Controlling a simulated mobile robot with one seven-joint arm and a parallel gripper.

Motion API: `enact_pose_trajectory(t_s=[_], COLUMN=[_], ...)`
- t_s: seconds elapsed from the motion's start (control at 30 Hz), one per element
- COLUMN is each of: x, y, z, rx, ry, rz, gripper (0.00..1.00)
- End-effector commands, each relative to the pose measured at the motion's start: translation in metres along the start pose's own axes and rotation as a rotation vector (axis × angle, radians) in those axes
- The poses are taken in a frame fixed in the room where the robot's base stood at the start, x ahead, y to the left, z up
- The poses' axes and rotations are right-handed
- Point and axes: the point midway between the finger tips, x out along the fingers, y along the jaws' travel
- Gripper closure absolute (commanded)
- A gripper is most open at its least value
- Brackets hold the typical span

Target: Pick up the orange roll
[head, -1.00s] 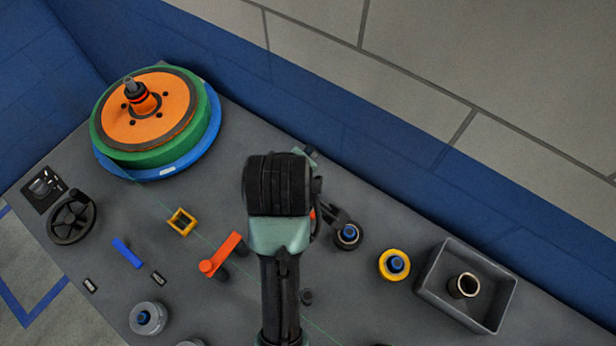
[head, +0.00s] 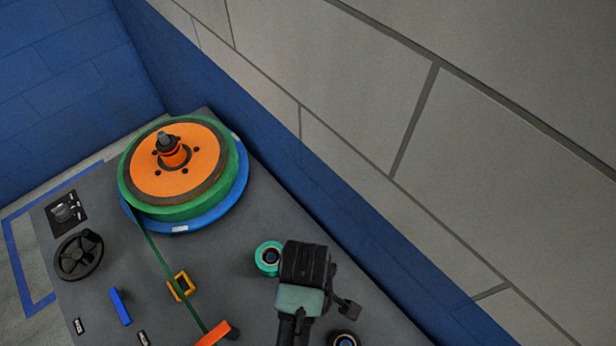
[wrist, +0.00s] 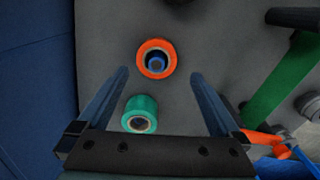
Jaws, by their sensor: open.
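The orange roll (wrist: 143,60) shows in the wrist view as a ring around a dark, blue-topped centre. It lies ahead of my gripper (wrist: 159,74), near the line between the fingertips. The gripper is open and empty, with a finger to each side below the roll in the picture. I cannot tell how high the fingers are above it. In the head view my arm's end covers the place where the roll would be, and I cannot make it out there.
A teal roll (wrist: 139,106) sits close by, between the fingers in the wrist view; it also shows in the head view (head: 262,246). A big orange-and-green reel (head: 190,180) stands at the upper left. A green band (wrist: 275,90) runs right of the gripper. The blue wall is near.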

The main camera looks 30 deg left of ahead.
Motion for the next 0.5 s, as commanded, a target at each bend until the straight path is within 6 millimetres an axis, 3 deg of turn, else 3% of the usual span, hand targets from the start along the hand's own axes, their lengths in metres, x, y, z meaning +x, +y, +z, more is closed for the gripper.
enact_pose_trajectory(t_s=[0.5], x=[0.05], y=[0.004], z=[-0.006], rx=[0.001], ry=[-0.001], rz=[-0.001], gripper=[0.0])
